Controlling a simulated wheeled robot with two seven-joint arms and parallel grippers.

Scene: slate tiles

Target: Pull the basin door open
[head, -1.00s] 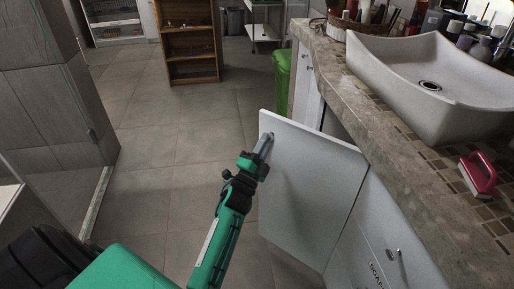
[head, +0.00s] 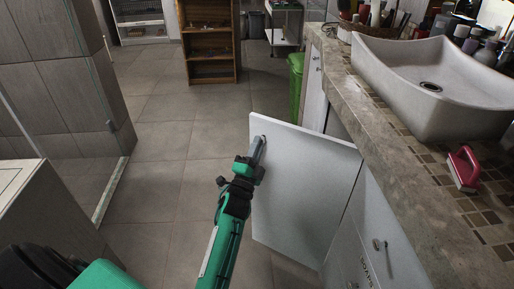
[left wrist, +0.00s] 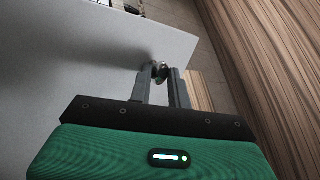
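The basin door (head: 305,195) is a white panel under the counter. It stands swung out from the cabinet, with a dark gap behind its top edge. In the left wrist view the door (left wrist: 90,60) fills the upper left. My left gripper (head: 260,145) is at the door's upper free corner. In the left wrist view my left gripper's fingers (left wrist: 162,82) are on either side of a small dark metal knob (left wrist: 161,70) and appear closed on it. The fingers partly hide the knob. My right gripper is not in view.
The white basin (head: 435,85) sits on the stone counter (head: 400,165) at right, with a pink-handled brush (head: 463,168) near it. A green bin (head: 296,85) stands behind the door. A wooden shelf (head: 211,75) stands at the back. The tiled floor (head: 165,165) left of the door is clear.

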